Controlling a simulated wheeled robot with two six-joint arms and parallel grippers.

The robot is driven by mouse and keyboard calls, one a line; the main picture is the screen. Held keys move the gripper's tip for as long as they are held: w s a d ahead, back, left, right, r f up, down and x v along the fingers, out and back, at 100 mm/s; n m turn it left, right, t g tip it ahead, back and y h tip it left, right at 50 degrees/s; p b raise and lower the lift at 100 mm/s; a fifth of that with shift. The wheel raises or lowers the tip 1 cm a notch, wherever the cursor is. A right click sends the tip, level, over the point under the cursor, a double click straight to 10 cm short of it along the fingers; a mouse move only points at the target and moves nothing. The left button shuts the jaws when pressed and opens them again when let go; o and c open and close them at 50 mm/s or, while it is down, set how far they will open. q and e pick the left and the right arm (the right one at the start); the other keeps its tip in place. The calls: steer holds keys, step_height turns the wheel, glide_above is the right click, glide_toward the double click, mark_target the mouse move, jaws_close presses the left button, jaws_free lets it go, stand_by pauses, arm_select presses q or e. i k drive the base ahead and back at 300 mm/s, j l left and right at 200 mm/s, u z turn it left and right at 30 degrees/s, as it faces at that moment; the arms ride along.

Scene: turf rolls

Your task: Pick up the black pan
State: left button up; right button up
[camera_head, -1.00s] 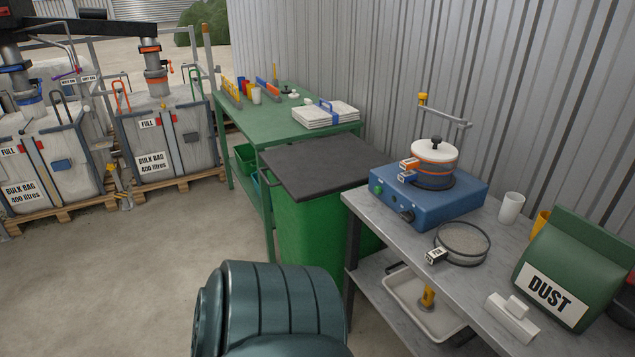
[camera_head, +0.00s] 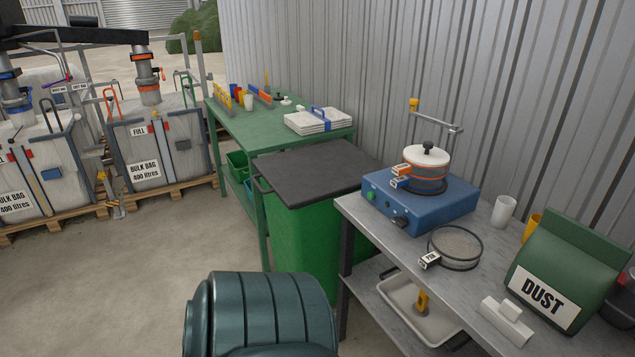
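No separate pan that is clearly the black pan shows. A dark round part (camera_head: 427,186) sits at the bottom of the white-lidded stack (camera_head: 427,160) on the blue shaker box (camera_head: 420,208); I cannot tell if it is a pan. A dark object (camera_head: 617,312), cut off at the right edge behind the green DUST bag (camera_head: 568,262), is also unclear. A round dark-rimmed sieve (camera_head: 455,247) with grey mesh and a white tag lies on the grey bench. Neither gripper is in view. A teal rounded part of my own body fills the bottom middle.
The grey bench (camera_head: 400,240) also holds a white cup (camera_head: 503,211) and a white block (camera_head: 506,321). A white tray (camera_head: 405,325) is on its lower shelf. A green bin with a dark lid (camera_head: 315,170) adjoins it.

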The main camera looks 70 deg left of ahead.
mark_target(455, 248)
steer(key=u, duration=1.45)
